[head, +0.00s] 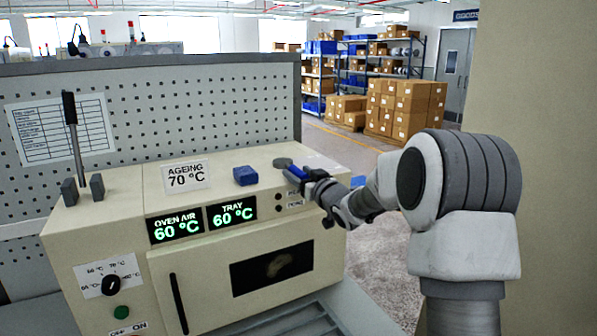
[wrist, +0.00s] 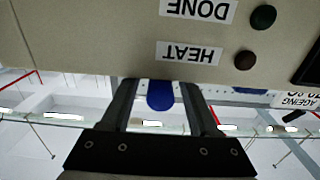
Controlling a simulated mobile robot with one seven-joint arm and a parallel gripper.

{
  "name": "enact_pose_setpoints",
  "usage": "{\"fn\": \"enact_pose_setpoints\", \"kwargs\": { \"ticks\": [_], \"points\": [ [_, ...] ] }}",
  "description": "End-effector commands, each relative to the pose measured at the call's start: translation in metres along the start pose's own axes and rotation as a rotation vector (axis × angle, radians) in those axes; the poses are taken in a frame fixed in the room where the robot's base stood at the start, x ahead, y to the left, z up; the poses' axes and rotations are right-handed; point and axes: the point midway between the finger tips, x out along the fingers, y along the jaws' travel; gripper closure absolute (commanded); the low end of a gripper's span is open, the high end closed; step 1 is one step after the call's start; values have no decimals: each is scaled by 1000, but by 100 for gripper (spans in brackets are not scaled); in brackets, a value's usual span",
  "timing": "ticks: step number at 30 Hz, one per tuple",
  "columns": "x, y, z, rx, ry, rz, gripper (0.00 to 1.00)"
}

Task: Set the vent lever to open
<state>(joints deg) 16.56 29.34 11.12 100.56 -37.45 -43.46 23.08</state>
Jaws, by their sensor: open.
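The vent lever appears to be the blue rounded tab (head: 295,170) beside a grey round cap (head: 283,162) on the right of the oven's top. In the wrist view the blue tab (wrist: 160,95) shows between my two open fingers, its rounded end facing my palm. My gripper (head: 308,180) is at the oven's top front right edge, open, with the fingers on either side of the tab. It also shows in the wrist view (wrist: 160,105). I cannot tell whether either finger touches the tab. The fingers partly hide the lever, and no open or shut marking is readable.
The cream oven (head: 105,235) has displays reading 60 °C and HEAT and DONE lamps (wrist: 244,60) close to my fingers. A blue block (head: 245,176) and an AGEING 70 °C card (head: 187,176) are on top. A tall black-handled lever (head: 73,135) stands at the left.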

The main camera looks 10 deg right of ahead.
Motion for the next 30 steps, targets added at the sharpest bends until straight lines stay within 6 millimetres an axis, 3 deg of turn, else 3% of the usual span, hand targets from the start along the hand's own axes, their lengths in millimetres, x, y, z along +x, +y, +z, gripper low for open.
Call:
{"fn": "enact_pose_setpoints", "kwargs": {
  "ticks": [11,21,30],
  "points": [
    [5,0,0,0,0,0,39],
    [5,0,0,0,0,0,100],
    [5,0,0,0,0,0,100]
  ]
}}
